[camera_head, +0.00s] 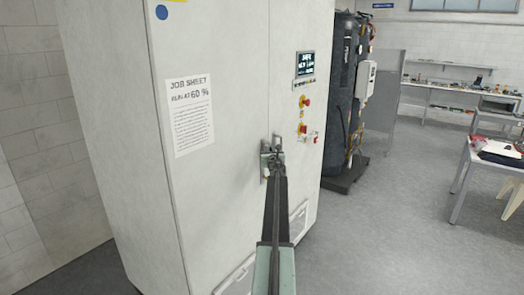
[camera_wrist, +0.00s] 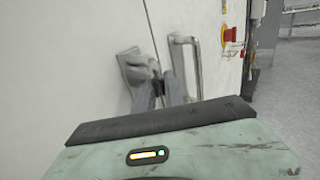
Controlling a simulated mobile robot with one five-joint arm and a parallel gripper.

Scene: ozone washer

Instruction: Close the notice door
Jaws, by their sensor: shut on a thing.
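The notice door (camera_head: 225,170) is the left door of a tall white cabinet and bears a printed job sheet (camera_head: 190,115). It looks nearly flush with the right door (camera_head: 296,160); the narrow dark seam between them shows in the wrist view (camera_wrist: 150,30). My gripper (camera_head: 272,155) is at the seam, about mid-height. In the wrist view, my gripper (camera_wrist: 158,85) has its fingers at the metal handle of the notice door (camera_wrist: 132,68) and is shut on it. The fingers hide part of this handle. The right door's handle (camera_wrist: 184,60) stands close beside them.
The right door carries a small display (camera_head: 306,63) and red buttons (camera_head: 304,102). A dark tank (camera_head: 343,95) with pipes stands right of the cabinet. A table (camera_head: 490,160) is at the far right. Grey floor (camera_head: 400,220) between is clear.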

